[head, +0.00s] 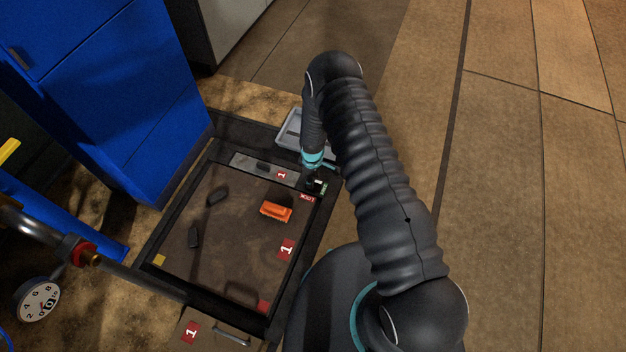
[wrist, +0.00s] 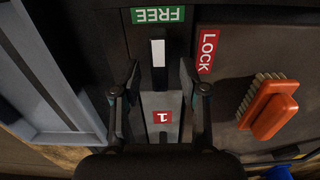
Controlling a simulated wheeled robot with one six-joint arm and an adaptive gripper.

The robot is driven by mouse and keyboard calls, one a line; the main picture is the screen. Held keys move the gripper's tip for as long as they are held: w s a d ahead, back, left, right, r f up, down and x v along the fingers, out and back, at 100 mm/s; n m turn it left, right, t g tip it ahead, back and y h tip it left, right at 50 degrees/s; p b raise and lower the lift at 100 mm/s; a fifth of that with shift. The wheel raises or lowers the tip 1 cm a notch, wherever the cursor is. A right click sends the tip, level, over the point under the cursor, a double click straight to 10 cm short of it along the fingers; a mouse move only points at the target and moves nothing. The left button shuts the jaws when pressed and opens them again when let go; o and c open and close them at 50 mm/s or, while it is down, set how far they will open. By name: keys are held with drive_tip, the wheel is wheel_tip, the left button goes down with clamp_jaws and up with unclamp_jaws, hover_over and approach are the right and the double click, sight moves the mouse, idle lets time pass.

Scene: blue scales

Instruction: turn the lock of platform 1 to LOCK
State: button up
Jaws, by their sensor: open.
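The platform 1 (head: 215,242) is a dark framed deck in the head view. Its lock lever (wrist: 158,53), dark with a white stripe, points at the green FREE label (wrist: 158,14) in the wrist view. The red LOCK label (wrist: 208,51) is to the right of the lever; it also shows in the head view (head: 307,198). A metal plate with a red 1 tag (wrist: 162,119) lies below the lever. My gripper (wrist: 160,75) is open, one finger on each side of the lever's line, with no contact visible. In the head view my arm partly hides the lock area.
An orange brush (head: 276,211) and several dark blocks (head: 217,196) lie on the deck. A grey tray (head: 290,130) stands beyond the frame, close left of my gripper in the wrist view. A blue cabinet (head: 125,85) and a dial gauge (head: 38,301) are at left. Open floor lies right.

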drive_tip(key=shift+f, duration=0.6)
clamp_jaws()
